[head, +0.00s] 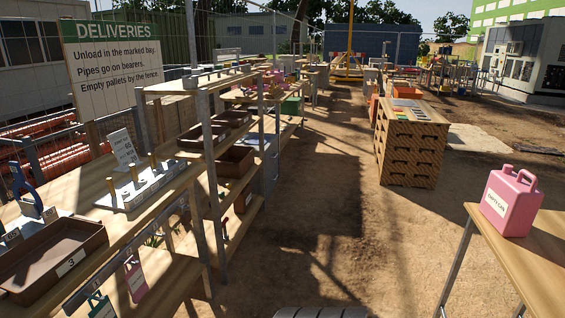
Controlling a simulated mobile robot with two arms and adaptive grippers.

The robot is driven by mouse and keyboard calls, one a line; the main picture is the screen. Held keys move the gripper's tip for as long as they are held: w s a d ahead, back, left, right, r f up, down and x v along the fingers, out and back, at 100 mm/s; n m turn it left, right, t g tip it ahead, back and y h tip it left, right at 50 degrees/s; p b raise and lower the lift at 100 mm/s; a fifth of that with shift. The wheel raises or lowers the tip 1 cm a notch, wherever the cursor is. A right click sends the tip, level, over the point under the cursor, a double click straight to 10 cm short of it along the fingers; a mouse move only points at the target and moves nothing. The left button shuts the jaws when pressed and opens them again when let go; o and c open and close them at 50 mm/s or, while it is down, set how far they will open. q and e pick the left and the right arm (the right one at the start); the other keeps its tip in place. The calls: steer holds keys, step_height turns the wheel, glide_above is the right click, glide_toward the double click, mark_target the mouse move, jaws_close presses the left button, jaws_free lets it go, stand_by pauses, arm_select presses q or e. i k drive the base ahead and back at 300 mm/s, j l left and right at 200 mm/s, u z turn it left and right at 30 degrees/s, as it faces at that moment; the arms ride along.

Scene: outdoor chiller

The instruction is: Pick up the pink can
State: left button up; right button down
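The pink can (511,203) is a jerrycan-shaped container with a top handle, a spout and a white label on its front. It stands upright on a wooden table (545,262) at the right of the head view, close to the table's left edge. Neither of my grippers is in view, and nothing is touching the can.
A long wooden shelf unit (150,215) with brown trays (50,255) and hanging tags lines the left side. A wooden stand with drawers (408,150) is ahead, right of centre. A deliveries sign (115,68) is at upper left. Bare dirt ground (330,220) between them is clear.

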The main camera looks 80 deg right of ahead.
mark_target(511, 204)
steer(key=z, duration=3.8)
steer(key=i+j+z, duration=0.1)
